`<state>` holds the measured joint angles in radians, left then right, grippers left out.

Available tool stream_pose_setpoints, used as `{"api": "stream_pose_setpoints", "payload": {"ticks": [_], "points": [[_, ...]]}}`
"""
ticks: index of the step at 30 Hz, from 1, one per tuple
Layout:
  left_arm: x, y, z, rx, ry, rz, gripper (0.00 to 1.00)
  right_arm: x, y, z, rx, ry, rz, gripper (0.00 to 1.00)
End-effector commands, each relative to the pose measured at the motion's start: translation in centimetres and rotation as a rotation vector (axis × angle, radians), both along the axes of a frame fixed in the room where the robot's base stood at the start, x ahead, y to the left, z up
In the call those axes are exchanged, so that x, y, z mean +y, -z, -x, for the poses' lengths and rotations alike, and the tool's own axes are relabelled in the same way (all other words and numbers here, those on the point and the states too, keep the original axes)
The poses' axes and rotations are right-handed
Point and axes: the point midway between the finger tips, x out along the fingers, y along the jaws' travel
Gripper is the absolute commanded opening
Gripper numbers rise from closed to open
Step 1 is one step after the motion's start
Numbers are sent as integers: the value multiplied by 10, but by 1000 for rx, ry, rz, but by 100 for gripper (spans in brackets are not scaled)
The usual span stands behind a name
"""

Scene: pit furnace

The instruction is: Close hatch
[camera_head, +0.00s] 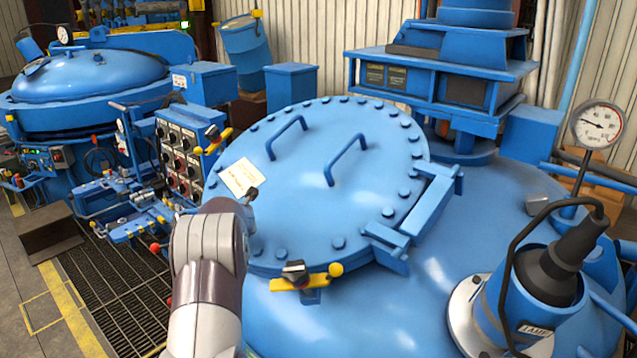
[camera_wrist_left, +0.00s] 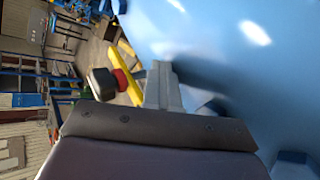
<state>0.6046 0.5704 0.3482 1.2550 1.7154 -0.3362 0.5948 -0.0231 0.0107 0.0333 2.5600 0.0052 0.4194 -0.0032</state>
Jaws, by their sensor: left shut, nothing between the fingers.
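The round blue hatch lid (camera_head: 330,225), with a bolted rim and two handles (camera_head: 347,160), lies over the top of the blue furnace body (camera_head: 450,290). Its hinge block (camera_head: 425,212) is on the right. I cannot tell whether the lid is fully down. A yellow latch bar with a dark knob (camera_head: 295,272) is at its near edge; another (camera_head: 213,140) is at its left edge. In the left wrist view my left gripper (camera_wrist_left: 162,85) is shut and empty, beside a yellow bar (camera_wrist_left: 130,72) with a dark knob.
A control panel (camera_head: 178,155) with several knobs stands left of the lid. A motor-like unit with a cable (camera_head: 540,290) and a pressure gauge (camera_head: 598,125) are at the right. A blue press-like structure (camera_head: 440,75) rises behind. Another round vessel (camera_head: 90,80) is at the far left.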

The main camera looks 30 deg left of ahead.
Motion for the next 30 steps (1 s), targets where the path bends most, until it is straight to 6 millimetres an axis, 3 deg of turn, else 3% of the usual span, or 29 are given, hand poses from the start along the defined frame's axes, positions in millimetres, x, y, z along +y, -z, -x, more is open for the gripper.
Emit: {"api": "stream_pose_setpoints", "payload": {"ticks": [1, 5, 11, 13, 18, 21, 30], "points": [[-3, 11, 2, 13, 2, 12, 0, 0, 1, 0, 0, 0, 0, 43], [-3, 5, 2, 14, 2, 14, 0, 0, -5, 0, 0, 0, 0, 43], [1, -51, 7, 3, 7, 4, 0, 0, -52, 0, 0, 0, 0, 43], [4, -62, 16, 0, 4, 3, 0, 0, -46, 0, -1, 0, 0, 43], [9, -106, 33, -1, 5, 1, 0, 0, -61, 0, 0, 0, 0, 43], [10, -121, 40, 0, 6, 1, 0, 0, -67, 0, 0, 0, 0, 43], [11, -130, 44, -2, 7, 0, 0, 0, -69, 0, 0, 0, 0, 43]]}}
